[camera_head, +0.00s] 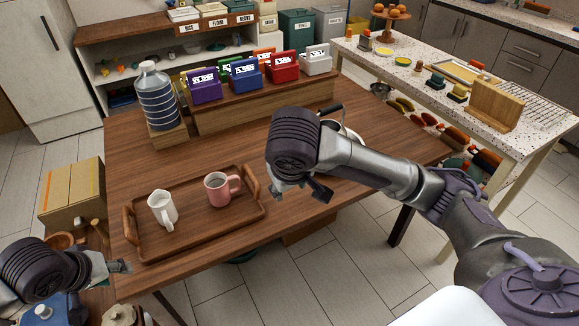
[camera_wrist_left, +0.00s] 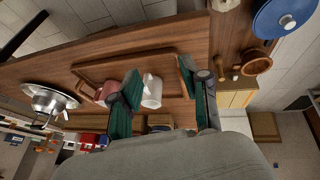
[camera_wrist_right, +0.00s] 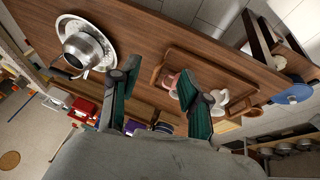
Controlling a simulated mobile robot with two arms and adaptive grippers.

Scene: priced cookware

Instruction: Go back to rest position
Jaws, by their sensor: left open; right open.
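My left gripper (camera_head: 120,267) is at the lower left of the head view, left of the tray's near corner. In the left wrist view its fingers (camera_wrist_left: 156,92) are spread, with nothing held. My right gripper (camera_head: 300,190) hangs over the table, right of the tray. In the right wrist view its fingers (camera_wrist_right: 160,95) are apart and empty. The wooden tray (camera_head: 190,241) lies on the table with a white mug (camera_head: 162,208) on its left and a pink mug (camera_head: 217,189) on its right. Both mugs stand upright, apart from both grippers.
A water bottle (camera_head: 157,97) and several coloured boxes, including a purple box (camera_head: 204,86), stand at the table's back. A speckled counter (camera_head: 427,68) stands right.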

